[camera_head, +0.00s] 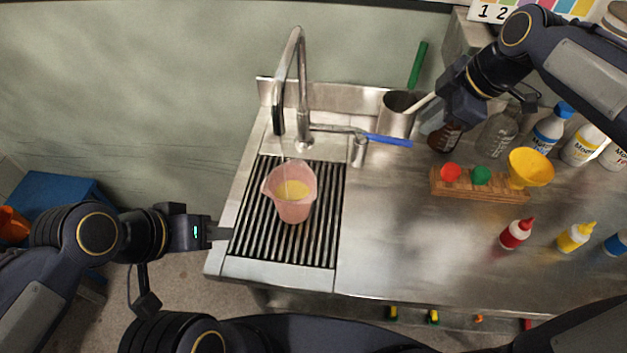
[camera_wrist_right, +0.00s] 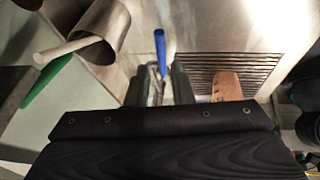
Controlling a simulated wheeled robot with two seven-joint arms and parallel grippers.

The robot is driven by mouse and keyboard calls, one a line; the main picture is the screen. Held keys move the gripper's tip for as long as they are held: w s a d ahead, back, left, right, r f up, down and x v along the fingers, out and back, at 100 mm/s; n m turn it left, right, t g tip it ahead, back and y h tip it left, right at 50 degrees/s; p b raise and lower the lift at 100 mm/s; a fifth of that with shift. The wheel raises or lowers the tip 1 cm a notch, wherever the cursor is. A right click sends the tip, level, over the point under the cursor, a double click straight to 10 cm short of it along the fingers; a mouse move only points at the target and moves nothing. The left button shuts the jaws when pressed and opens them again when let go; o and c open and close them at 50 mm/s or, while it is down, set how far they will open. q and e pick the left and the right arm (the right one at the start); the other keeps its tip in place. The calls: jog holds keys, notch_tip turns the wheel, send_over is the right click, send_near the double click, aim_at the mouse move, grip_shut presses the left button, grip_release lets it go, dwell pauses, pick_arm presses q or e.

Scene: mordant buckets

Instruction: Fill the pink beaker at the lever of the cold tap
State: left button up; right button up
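The pink beaker (camera_head: 292,208) stands upright on the drain grate under the tap spout (camera_head: 279,122), with something yellow inside. It also shows in the right wrist view (camera_wrist_right: 227,86). A tap lever with a blue handle (camera_head: 388,140) sticks out to the right of the tap. In the right wrist view the blue lever (camera_wrist_right: 160,48) lies ahead, in line with the gap of my right gripper (camera_wrist_right: 158,86), whose fingers are apart. My right gripper (camera_head: 456,108) hangs right of the lever's end. My left gripper (camera_head: 222,233) is left of the beaker, clear of it; its finger gap is hidden.
A metal pot (camera_head: 397,120) with a green-handled tool and a pale rod stands behind the lever. A brown bottle (camera_head: 444,138), other bottles and a wooden rack (camera_head: 480,193) with a yellow funnel (camera_head: 531,168) stand right.

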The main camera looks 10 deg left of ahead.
aim_at(385, 140)
jog(key=shift+c, duration=1.2)
jog(key=shift+s+r, duration=0.25)
jog(key=shift+s, duration=0.05)
grip_shut()
jog(key=s+a+r+m+t+p, duration=0.1)
jog(key=s+r+t+p, duration=0.15)
jog(key=s, duration=0.55)
jog(key=w+d+p+x, duration=0.1)
jog(key=w+x, duration=0.1)
jog(key=x, duration=1)
jog(key=shift+w+d+m+t+p, duration=0.25)
jog(key=shift+w+m+t+p, duration=0.05)
jog(key=shift+w+t, duration=0.1)
